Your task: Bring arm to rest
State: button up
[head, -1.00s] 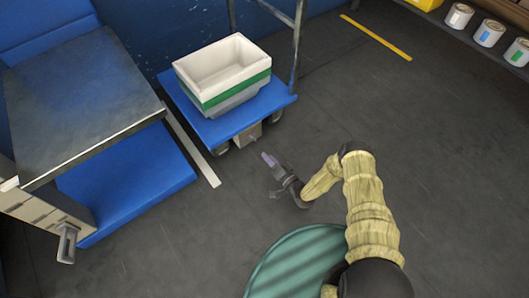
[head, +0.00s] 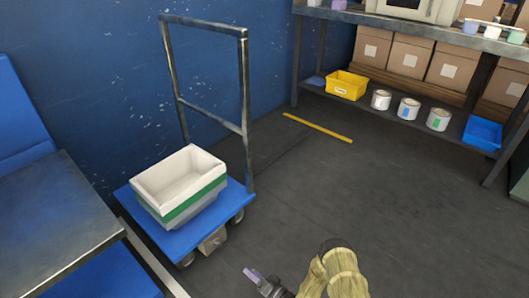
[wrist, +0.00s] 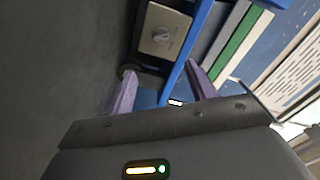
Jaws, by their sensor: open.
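My gripper (head: 252,276) shows at the bottom of the head view, in front of and below the blue cart, with part of my arm to its right. In the wrist view its two purple fingers (wrist: 160,92) stand apart with nothing held between them. Beyond the fingers the wrist view shows the cart's blue edge (wrist: 188,52) and a grey box with a round knob (wrist: 164,32). I cannot tell the exact gap between the fingers and the cart.
A blue cart (head: 236,205) with a metal handle carries stacked white, green and grey bins (head: 178,186). A metal-topped table (head: 50,225) stands at left. A shelf (head: 400,105) with boxes, cans and bins stands at back right. The dark floor (head: 330,190) between is clear.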

jog(key=w+d+r+n+g+h+p, duration=0.2)
jog(key=w+r+h+p, duration=0.1)
jog(key=w+r, duration=0.45)
jog(key=w+d+r+n+g+h+p, duration=0.1)
jog(key=d+r+h+p, duration=0.4)
jog(key=r, duration=0.7)
jog(key=w+d+r+n+g+h+p, duration=0.1)
jog(key=w+d+r+h, duration=0.1)
jog(key=d+r, duration=0.8)
jog(key=s+d+r+m+g+h+p, duration=0.1)
jog(key=s+d+r+h+p, duration=0.1)
jog(key=s+r, duration=0.5)
jog(key=s+d+r+g+h+p, duration=0.15)
jog(key=s+r, duration=0.25)
jog(key=r, duration=0.8)
jog(key=s+d+r+m+g+p, duration=0.25)
jog(key=s+r, duration=0.65)
jog(key=s, duration=0.5)
notch_tip(320, 180, up, 38)
jog(key=p, duration=3.8)
jog(key=shift+a+n+t+h+p, duration=0.2)
jog(key=shift+n+t+h+p, duration=0.15)
jog(key=shift+n, duration=0.1)
